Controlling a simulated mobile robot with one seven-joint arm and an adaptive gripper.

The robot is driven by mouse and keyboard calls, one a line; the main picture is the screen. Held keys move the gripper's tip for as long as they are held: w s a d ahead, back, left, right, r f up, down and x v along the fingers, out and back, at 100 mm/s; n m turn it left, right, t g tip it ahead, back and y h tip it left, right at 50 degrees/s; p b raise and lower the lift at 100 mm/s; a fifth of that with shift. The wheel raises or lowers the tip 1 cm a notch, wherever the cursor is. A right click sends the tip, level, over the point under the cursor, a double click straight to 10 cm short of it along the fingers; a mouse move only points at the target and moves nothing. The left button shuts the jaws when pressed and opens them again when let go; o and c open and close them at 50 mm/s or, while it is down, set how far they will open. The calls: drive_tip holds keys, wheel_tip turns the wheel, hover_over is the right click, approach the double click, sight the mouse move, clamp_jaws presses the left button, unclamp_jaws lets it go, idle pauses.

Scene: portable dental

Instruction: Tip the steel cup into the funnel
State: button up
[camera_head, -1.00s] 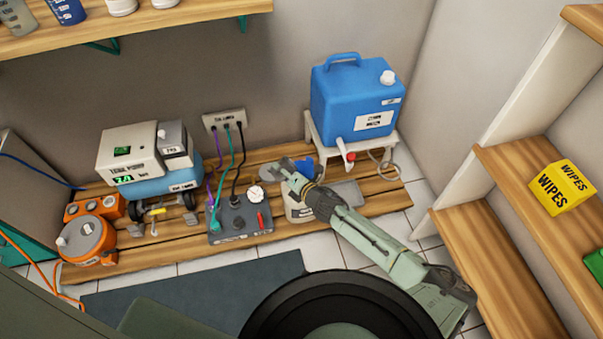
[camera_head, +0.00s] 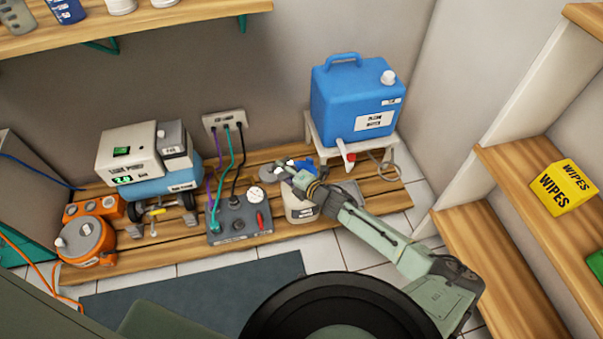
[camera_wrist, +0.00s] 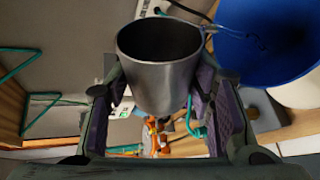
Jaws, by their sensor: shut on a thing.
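The steel cup (camera_wrist: 158,75) is between the purple-padded fingers of my gripper (camera_wrist: 162,110) in the wrist view, its open mouth facing up in that picture. I cannot see what is inside it. The blue funnel (camera_wrist: 270,45) is close by at the upper right of the wrist view, its rim near the cup's. In the head view, my gripper (camera_head: 288,172) is above the pallet, in front of the funnel (camera_head: 304,166), which shows as a small blue patch. A pale container (camera_head: 298,208) stands below, partly hidden by my arm. The cup is barely distinguishable in the head view.
A blue water jug (camera_head: 345,100) stands on a white stool (camera_head: 373,150) behind my gripper. A grey control box (camera_head: 240,222) with cables sits to the left on the wooden pallet (camera_head: 185,240). A shelf unit (camera_head: 510,165) stands on the right.

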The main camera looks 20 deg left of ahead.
drive_tip(key=shift+w+f, duration=0.1)
drive_tip(key=shift+w+d+f, duration=0.1)
drive_tip(key=shift+w+d, duration=0.1)
drive_tip(key=shift+w+d+f+m+y+b, duration=0.25)
drive_tip(key=shift+w+d+m+y+b, duration=0.2)
drive_tip(key=shift+b, duration=0.35)
drive_tip(key=shift+r+m+g+y+b, duration=0.25)
drive_tip(key=shift+m+g+y+b, duration=0.15)
drive_tip(key=shift+m+b, duration=0.4)
idle(0.7)
drive_tip(key=shift+d+f, duration=0.1)
